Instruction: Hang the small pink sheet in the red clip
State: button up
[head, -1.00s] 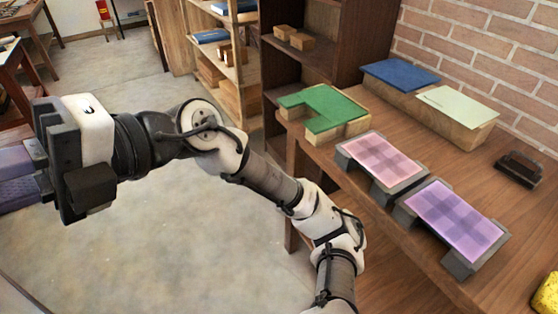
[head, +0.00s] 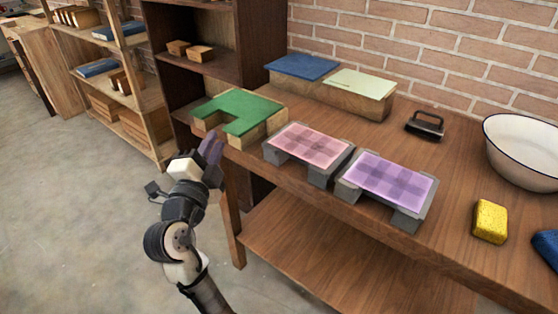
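A pink checked sheet (head: 312,145) lies flat on a grey bridge-shaped stand near the front edge of the wooden bench. A purple checked sheet (head: 390,178) lies on a like stand just to its right. My gripper (head: 211,150) is in front of the bench's left end, left of the pink sheet and apart from it. Its purplish fingertips point up toward the green-topped block; the gap between them is too small to judge, and no sheet shows in them. No red clip shows in the current view.
A green U-shaped block (head: 240,108) stands at the bench's left end. Behind are a blue-topped block (head: 302,67) and a pale-green-topped one (head: 360,83). A black-handled tool (head: 425,125), yellow sponge (head: 490,221) and white basin (head: 525,150) are to the right. Floor at left is open.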

aim_at(295, 155)
jog(key=d+f+m+g+h, duration=0.5)
jog(key=d+f+m+h, duration=0.3)
jog(key=d, duration=0.3)
jog(key=shift+m+y, duration=0.5)
jog(key=shift+m, duration=0.1)
jog(key=x, duration=0.3)
jog(key=p+x, duration=0.1)
jog(key=x, duration=0.3)
jog(key=shift+s+d, duration=0.15)
jog(key=shift+d, duration=0.15)
jog(key=shift+b+x, duration=0.35)
jog(key=shift+x, duration=0.7)
jog(key=shift+r, duration=0.1)
jog(key=shift+c, duration=0.5)
grip_shut()
jog(key=shift+r, duration=0.1)
